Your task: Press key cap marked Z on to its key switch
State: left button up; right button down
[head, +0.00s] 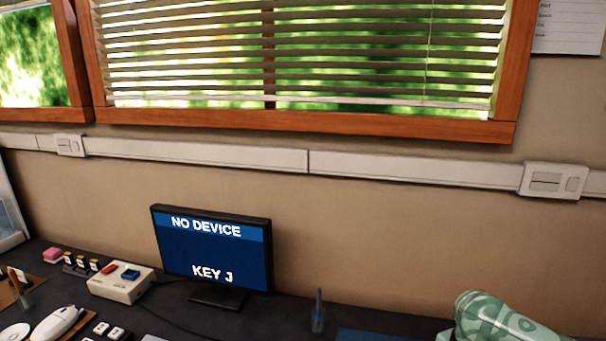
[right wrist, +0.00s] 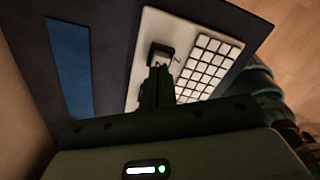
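In the right wrist view my right gripper (right wrist: 157,76) reaches up over a pale board. Its fingers are close together, and it is too dark to tell whether a key cap is between them. A dark square piece (right wrist: 161,53) with a greyer middle is right at the fingertips, apparently the key switch. A small mark that may be a Z is printed beside it. A block of white keys (right wrist: 208,68) fills the board (right wrist: 150,28) to the right. In the head view neither gripper shows; a green patterned part at the lower right looks like my arm.
A monitor (head: 212,250) reads "NO DEVICE" and "KEY J". Left of it are a box with red and blue buttons (head: 121,283), several small switches and a mouse (head: 58,322). A pen holder (head: 318,315) stands right. A blue strip (right wrist: 70,66) lies on the dark desk.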

jog(key=shift+f+b, duration=0.35)
jog(key=shift+f, duration=0.75)
dwell(0.3)
notch_tip(320, 180, up, 2)
jog(key=p, duration=0.2)
jog(key=shift+r+p, duration=0.25)
jog(key=shift+p, duration=0.15)
notch_tip(320, 180, up, 5)
jog(key=p, duration=0.6)
jog(key=shift+f, duration=0.2)
